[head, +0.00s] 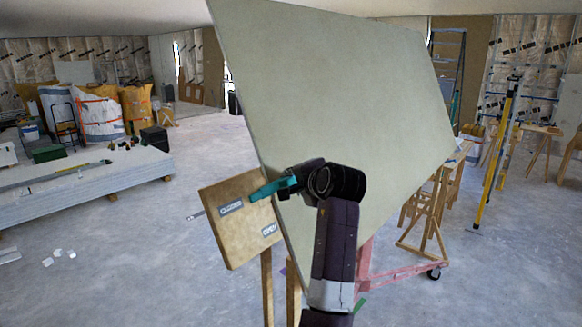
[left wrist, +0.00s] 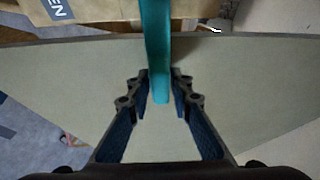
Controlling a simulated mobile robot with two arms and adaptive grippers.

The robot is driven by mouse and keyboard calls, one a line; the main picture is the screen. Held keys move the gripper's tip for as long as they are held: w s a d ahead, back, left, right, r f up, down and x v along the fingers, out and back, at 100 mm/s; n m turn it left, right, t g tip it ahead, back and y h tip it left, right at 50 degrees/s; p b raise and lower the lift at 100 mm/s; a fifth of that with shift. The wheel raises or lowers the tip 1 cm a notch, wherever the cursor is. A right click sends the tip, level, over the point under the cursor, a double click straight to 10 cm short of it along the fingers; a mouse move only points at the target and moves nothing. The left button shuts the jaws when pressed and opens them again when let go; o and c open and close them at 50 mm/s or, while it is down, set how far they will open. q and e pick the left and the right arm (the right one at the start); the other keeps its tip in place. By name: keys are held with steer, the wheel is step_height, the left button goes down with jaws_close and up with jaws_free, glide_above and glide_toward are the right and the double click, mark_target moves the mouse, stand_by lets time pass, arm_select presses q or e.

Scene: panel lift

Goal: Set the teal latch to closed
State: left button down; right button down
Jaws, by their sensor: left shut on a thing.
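The teal latch (head: 268,189) is a bar on a wooden board (head: 222,240) that bears a CLOSED label (head: 231,208) and an OPEN label (head: 269,231). The bar reaches from near the board's upper right edge across the large panel's edge to my left gripper (head: 291,180). In the left wrist view the latch (left wrist: 155,40) runs down between the fingertips of my left gripper (left wrist: 160,82), which is shut on its free end. My right gripper is not in view.
A large grey-green panel (head: 340,90) stands tilted behind my left gripper, on a red wheeled lift (head: 385,275). Wooden trestles (head: 430,210) and a yellow pole (head: 494,160) stand to the right. A stack of boards (head: 80,190) lies left. The floor at lower left is mostly clear.

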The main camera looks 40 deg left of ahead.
arm_select(q)
steer(key=shift+a+f, duration=0.1)
steer(key=shift+f, duration=0.05)
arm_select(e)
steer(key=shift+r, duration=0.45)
arm_select(q)
steer(key=shift+f+m, duration=0.1)
steer(key=shift+m, duration=0.2)
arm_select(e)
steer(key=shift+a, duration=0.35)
arm_select(q)
steer(key=c, duration=2.1)
jaws_free()
steer(key=shift+o, duration=1.3)
steer(key=shift+a, duration=0.1)
steer(key=shift+a+f, duration=0.1)
steer(key=shift+a, duration=0.05)
steer(key=shift+d, duration=0.25)
steer(key=v, duration=1.1)
steer(key=shift+s+d+r, duration=0.15)
steer(key=shift+r, duration=0.05)
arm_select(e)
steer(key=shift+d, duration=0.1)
